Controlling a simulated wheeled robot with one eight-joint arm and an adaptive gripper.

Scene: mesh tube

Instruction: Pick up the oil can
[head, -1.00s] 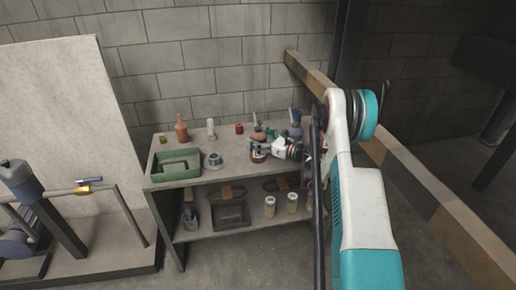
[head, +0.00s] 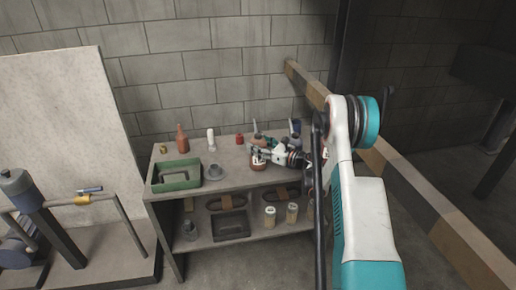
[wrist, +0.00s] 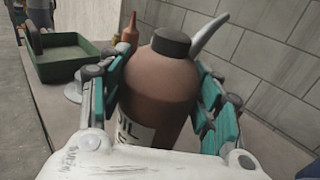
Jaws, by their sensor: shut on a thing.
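The oil can (wrist: 162,75) is a brown rounded can with a black cap, a grey slanted spout and a pale label with dark letters. My gripper (wrist: 158,95) is shut on it, with teal-padded fingers on both sides of its body in the wrist view. In the head view the oil can (head: 257,163) is at the right part of the bench top, partly hidden by my gripper (head: 260,151), which reaches in from the right. It looks nearly upright. Its base is hidden in the wrist view, and I cannot tell whether it touches the bench.
The bench (head: 212,193) also holds a green tray (head: 162,187), a grey round part (head: 213,172), an orange-brown bottle (head: 182,141), a white bottle (head: 211,140) and a small red can (head: 239,139). A bluish item (head: 296,130) stands close behind my gripper. A wall is behind.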

